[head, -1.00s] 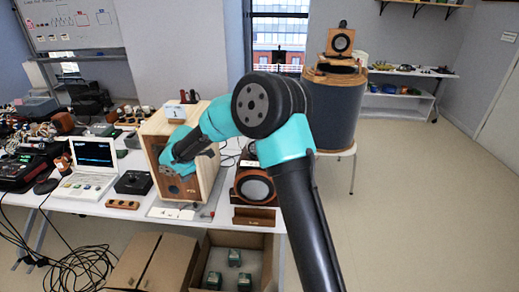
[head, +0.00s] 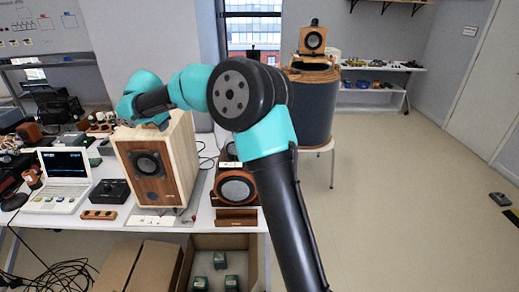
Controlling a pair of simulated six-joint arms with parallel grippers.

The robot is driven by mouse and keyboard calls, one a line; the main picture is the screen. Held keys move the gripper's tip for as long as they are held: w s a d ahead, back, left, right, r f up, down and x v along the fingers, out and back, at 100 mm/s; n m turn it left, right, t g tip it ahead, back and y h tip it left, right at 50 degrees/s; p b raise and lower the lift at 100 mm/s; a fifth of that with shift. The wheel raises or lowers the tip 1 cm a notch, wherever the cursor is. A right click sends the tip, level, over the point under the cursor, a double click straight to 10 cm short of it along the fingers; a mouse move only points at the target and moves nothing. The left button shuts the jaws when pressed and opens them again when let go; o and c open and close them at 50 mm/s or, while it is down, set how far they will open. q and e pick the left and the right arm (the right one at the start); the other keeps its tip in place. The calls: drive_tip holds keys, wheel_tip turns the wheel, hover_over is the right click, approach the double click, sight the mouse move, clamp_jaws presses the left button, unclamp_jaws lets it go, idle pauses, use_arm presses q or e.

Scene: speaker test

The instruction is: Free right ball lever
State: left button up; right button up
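A wooden speaker box (head: 157,165) with a dark round driver stands upright on a grey base plate (head: 150,219) on the white table. A small lever with a reddish ball end (head: 189,218) shows at the plate's right side, by the box's lower right corner. It is too small to tell whether it is clamped or free. My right arm reaches across from the lower right, its wrist over the top of the box. My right gripper (head: 150,122) is at the box's top edge, its fingers too small and covered to read. My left gripper is out of view.
A round orange-framed speaker (head: 236,188) stands right of the box, behind a brown wooden block (head: 236,218). A laptop (head: 62,178) and a black control box (head: 110,192) stand left. Open cardboard boxes (head: 222,243) are below the table. The floor at right is largely clear.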

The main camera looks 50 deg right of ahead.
drive_tip(key=s+d+m+g+y, duration=0.1)
drive_tip(key=s+d+m+g, duration=0.1)
drive_tip(key=s+d, duration=0.4)
drive_tip(key=s+d+m+g+y, duration=0.1)
drive_tip(key=s+d+m, duration=0.4)
drive_tip(key=d, duration=0.9)
drive_tip(key=s+d+m+g+y, duration=0.1)
drive_tip(key=s+d+m+g, duration=0.2)
drive_tip(key=s+d, duration=0.4)
drive_tip(key=d+m, duration=0.1)
drive_tip(key=d, duration=0.3)
drive_tip(key=shift+s+f, duration=0.15)
drive_tip(key=shift+s, duration=0.1)
wheel_tip(320, 180, down, 17)
drive_tip(key=shift+f, duration=0.2)
drive_tip(key=shift+c, duration=0.3)
clamp_jaws()
